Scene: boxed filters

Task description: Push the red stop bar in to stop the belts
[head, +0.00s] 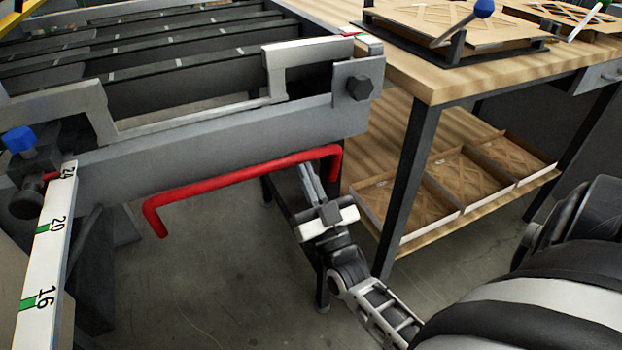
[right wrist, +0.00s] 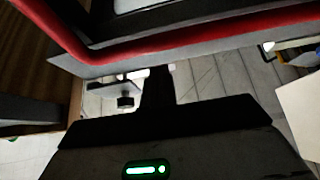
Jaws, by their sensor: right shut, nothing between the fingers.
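The red stop bar (head: 240,177) runs along the front of the grey belt frame in the head view, with its ends bent. It also crosses the top of the right wrist view (right wrist: 190,35). My right gripper (head: 307,172) is shut and empty, with its fingertips just below the right part of the bar. Whether the fingertips touch the bar I cannot tell. My left gripper is not in view.
The grey belt frame (head: 215,135) stands behind the bar. A wooden table (head: 470,75) with a lower shelf of cardboard trays (head: 465,177) stands to the right. A ruler (head: 48,245) with numbers is at the left. Open floor lies below the bar.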

